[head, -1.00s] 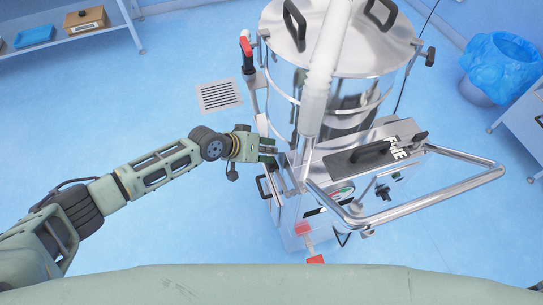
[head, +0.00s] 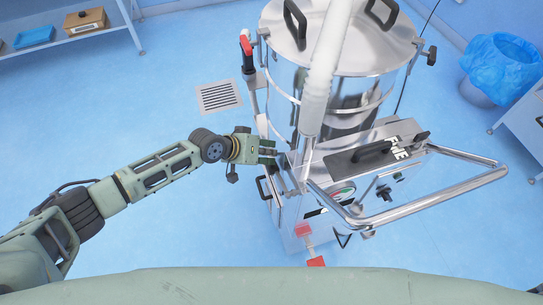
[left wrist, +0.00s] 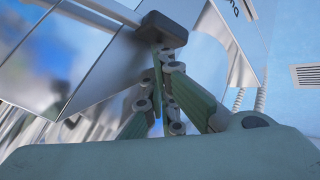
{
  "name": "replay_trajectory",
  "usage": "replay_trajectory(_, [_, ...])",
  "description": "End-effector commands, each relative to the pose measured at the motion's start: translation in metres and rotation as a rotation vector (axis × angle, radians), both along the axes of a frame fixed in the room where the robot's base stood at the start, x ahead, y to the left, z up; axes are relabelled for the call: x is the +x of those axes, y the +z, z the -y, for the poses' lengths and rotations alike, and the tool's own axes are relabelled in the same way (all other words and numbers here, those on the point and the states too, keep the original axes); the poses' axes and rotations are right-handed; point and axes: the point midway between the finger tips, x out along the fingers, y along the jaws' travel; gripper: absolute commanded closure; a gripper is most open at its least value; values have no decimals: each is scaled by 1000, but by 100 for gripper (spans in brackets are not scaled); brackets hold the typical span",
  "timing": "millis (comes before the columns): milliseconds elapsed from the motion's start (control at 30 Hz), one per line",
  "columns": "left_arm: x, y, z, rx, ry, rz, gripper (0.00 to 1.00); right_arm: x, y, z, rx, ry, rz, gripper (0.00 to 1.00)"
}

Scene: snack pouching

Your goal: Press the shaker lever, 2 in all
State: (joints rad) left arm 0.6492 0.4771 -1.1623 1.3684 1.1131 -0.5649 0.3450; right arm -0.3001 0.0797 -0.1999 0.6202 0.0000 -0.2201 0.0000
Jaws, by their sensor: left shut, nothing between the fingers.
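The steel shaker machine (head: 345,110) stands right of centre in the head view. My left gripper (head: 268,152) is at the left side of its body, shut and empty. In the left wrist view, the closed fingers of my left gripper (left wrist: 163,75) point at a dark rounded block (left wrist: 165,28) on a steel part of the machine. The block is right at the fingertips; I cannot tell if they touch it. I cannot tell for sure which part is the shaker lever. A red-and-black handle (head: 246,50) stands on the machine's left side. My right gripper is not in view.
A bent steel rail (head: 440,205) juts out at the machine's front right. Red pedals (head: 303,230) are low at its front. A bin with a blue bag (head: 500,65) stands at right. A floor drain (head: 219,96) and clear blue floor lie left of the machine.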

Motion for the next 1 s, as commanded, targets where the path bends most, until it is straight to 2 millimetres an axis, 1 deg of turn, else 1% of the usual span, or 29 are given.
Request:
replay_trajectory(333, [-2, -2, 1, 0, -2, -4, 100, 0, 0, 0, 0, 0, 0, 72])
replay_trajectory(467, [-2, 1, 1, 0, -2, -4, 100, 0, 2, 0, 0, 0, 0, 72])
replay_trajectory(1000, [-2, 33, 1, 0, -1, -3, 100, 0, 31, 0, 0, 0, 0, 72])
